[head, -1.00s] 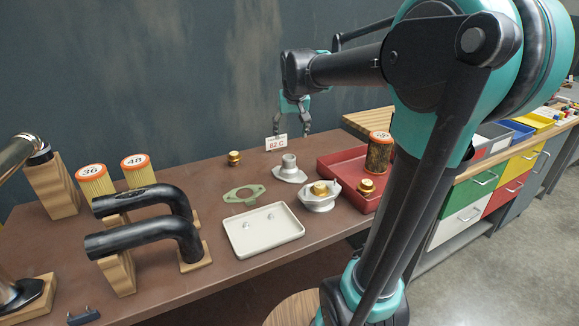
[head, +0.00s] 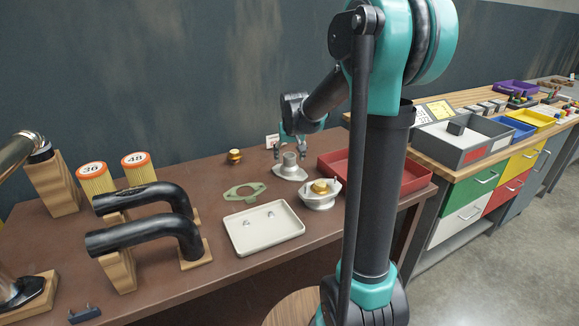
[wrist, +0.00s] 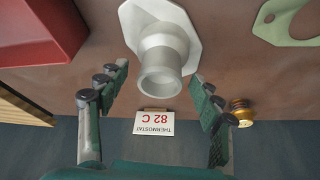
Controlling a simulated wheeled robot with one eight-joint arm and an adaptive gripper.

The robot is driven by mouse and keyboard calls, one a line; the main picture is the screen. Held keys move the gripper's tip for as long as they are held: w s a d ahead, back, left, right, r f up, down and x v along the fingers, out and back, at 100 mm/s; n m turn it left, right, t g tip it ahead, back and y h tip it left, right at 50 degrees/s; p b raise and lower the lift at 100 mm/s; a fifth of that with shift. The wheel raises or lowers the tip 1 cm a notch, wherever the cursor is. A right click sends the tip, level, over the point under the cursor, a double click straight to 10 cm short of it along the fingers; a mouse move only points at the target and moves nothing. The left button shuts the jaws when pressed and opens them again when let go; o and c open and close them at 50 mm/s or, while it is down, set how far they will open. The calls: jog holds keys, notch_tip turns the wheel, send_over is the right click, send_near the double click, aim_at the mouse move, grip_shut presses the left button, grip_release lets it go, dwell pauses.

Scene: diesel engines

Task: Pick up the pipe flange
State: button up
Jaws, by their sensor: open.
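The pipe flange (head: 290,170) is a pale grey metal plate with a short round neck standing up from it, resting on the brown bench. In the wrist view the flange (wrist: 163,48) shows at top centre, its neck end facing the camera. My gripper (head: 293,150) is just above the flange in the head view. In the wrist view my gripper (wrist: 157,92) is open, one finger on each side below the neck, with nothing between the pads. I cannot tell whether a finger touches the neck.
A thermostat card (wrist: 154,122) stands behind the flange. A brass thermostat (head: 234,156), a green gasket (head: 243,192), a grey housing (head: 318,199) and a white tray (head: 258,249) lie around it. A red tray (head: 340,158) is to the right, partly behind my arm.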

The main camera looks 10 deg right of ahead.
jog(key=shift+w+f, duration=0.2)
jog(key=shift+f, duration=0.3)
grip_shut()
